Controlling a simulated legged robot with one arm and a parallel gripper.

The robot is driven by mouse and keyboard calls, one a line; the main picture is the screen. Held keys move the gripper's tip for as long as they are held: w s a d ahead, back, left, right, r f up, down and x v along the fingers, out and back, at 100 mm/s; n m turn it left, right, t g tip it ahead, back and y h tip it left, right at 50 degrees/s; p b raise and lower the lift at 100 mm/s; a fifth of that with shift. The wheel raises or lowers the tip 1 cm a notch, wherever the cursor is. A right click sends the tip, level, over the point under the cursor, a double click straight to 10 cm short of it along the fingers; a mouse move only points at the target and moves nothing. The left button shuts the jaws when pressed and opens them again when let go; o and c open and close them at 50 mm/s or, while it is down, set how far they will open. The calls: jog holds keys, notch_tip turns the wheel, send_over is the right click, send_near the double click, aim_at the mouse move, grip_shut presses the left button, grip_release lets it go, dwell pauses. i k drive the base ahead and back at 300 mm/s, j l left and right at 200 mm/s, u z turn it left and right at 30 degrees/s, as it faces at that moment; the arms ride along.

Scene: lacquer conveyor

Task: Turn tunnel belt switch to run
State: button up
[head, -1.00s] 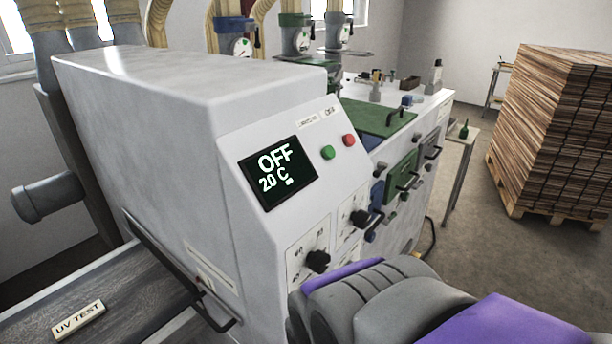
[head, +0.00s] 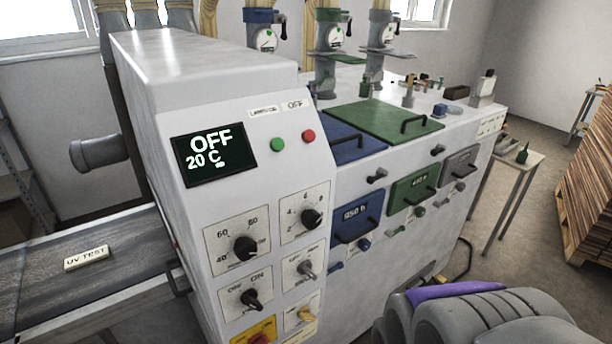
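The white machine's control panel (head: 232,190) faces me, with its display (head: 214,154) reading OFF and 20 C. Below are a black dial (head: 245,248) marked 40, 60, 80 and another black dial (head: 312,219). Under them are a black rotary switch (head: 250,299) with an ON mark at its upper right, and a small metal-grey switch (head: 306,269). A yellowish switch (head: 306,313) sits lower. The small labels are too blurred to tell which one is the tunnel belt switch. My gripper is out of view; only my grey and purple arm links show at the lower right.
A green button (head: 277,145) and red button (head: 308,136) sit above the dials. A red button on yellow (head: 259,339) is at the bottom edge. A dark belt (head: 50,272) with a UV TEST block (head: 87,258) lies left. Drawers with handles (head: 358,217) line the right.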

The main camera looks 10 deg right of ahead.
aim_at(305, 268)
jog(key=k+l, duration=0.15)
jog(key=k, duration=0.2)
jog(key=k+l+z, duration=0.1)
jog(key=k, duration=0.3)
jog(key=k+l, duration=0.15)
jog(key=k, duration=0.2)
